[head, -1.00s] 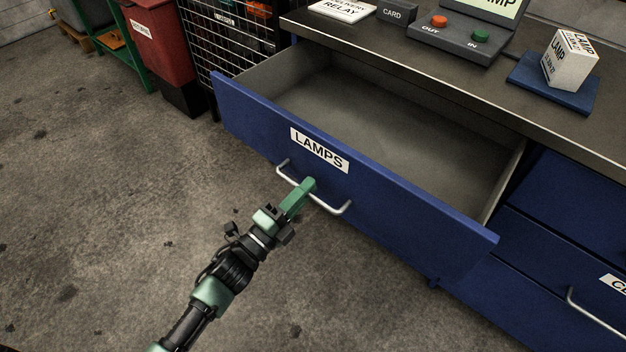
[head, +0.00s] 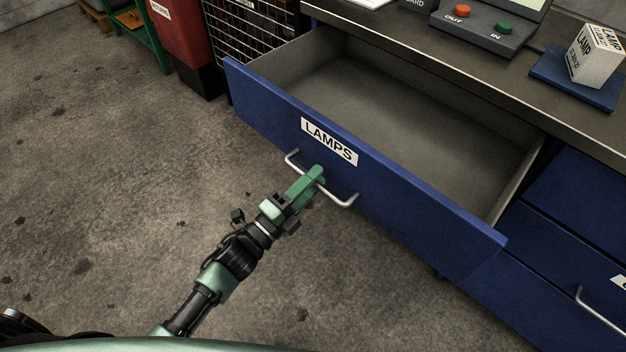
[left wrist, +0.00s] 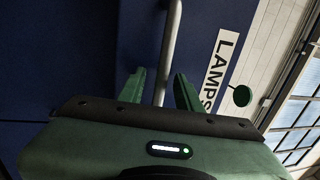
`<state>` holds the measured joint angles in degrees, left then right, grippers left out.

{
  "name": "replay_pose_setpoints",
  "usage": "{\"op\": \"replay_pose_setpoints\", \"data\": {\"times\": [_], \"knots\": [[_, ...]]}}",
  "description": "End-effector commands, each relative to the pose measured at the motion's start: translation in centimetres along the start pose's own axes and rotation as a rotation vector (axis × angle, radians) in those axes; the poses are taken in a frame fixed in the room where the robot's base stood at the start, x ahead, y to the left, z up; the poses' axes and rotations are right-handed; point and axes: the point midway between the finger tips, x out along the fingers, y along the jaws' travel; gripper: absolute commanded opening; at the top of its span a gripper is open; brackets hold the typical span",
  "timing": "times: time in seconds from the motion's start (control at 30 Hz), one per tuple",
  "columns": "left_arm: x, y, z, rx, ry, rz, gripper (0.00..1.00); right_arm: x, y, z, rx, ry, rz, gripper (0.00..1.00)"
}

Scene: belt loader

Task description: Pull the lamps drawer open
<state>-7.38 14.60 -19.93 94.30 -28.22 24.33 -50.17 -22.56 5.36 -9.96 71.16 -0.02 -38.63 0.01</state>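The lamps drawer (head: 270,112) is blue with a white LAMPS label. It stands well out from the bench in the head view, and its grey inside looks empty. Its silver bar handle (head: 340,200) is on the front below the label. My left gripper (head: 318,176) is at the middle of this handle. In the left wrist view, its two green fingers (left wrist: 160,92) stand apart on either side of the handle bar (left wrist: 171,45), with small gaps visible on both sides. The LAMPS label (left wrist: 222,70) is to their right. My right gripper is not in view.
The bench top (head: 420,60) carries a console with red and green buttons (head: 485,35) and a lamp box (head: 594,55) on a blue pad (head: 570,83). More blue drawers (head: 580,205) are at right. A red bin (head: 185,40) and wire cage (head: 250,45) stand behind. Floor at left is clear.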

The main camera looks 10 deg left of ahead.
Motion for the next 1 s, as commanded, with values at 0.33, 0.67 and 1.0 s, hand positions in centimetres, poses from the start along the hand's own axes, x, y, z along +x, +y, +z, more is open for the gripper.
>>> {"op": "replay_pose_setpoints", "data": {"times": [0.33, 0.67, 1.0], "knots": [[-4.6, 0.2, 0.0, -0.001, -0.001, 0.004, 0.34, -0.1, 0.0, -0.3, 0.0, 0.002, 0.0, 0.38], [-7.8, 0.1, 0.0, 0.0, 0.0, 0.001, 0.34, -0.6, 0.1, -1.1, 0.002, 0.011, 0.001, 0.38], [-7.8, 0.0, 0.0, 0.0, 0.0, 0.0, 0.34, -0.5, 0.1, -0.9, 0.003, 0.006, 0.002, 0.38]]}}
